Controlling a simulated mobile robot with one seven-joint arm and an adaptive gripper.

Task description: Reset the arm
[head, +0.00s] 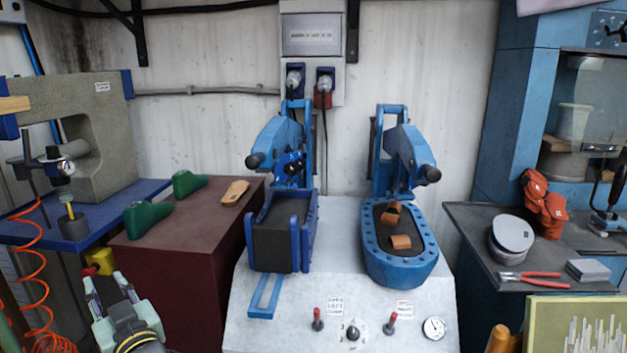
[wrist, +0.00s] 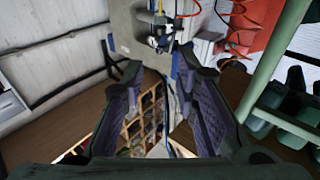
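My gripper (head: 112,287) is at the lower left of the head view, in front of the dark red cabinet and beside the blue machine table. Its two fingers stand apart with nothing between them. In the wrist view my gripper (wrist: 160,105) also shows open, with its purple-lined fingers spread wide. Between and beyond them are the grey machine body and a wooden rack of small compartments (wrist: 145,125).
A red coiled hose (head: 28,265) hangs close to the left of my gripper. The dark red cabinet (head: 185,240) bears two green lasts (head: 150,219) and a tan sole piece (head: 234,193). A press with two blue stations (head: 400,262) stands in the middle.

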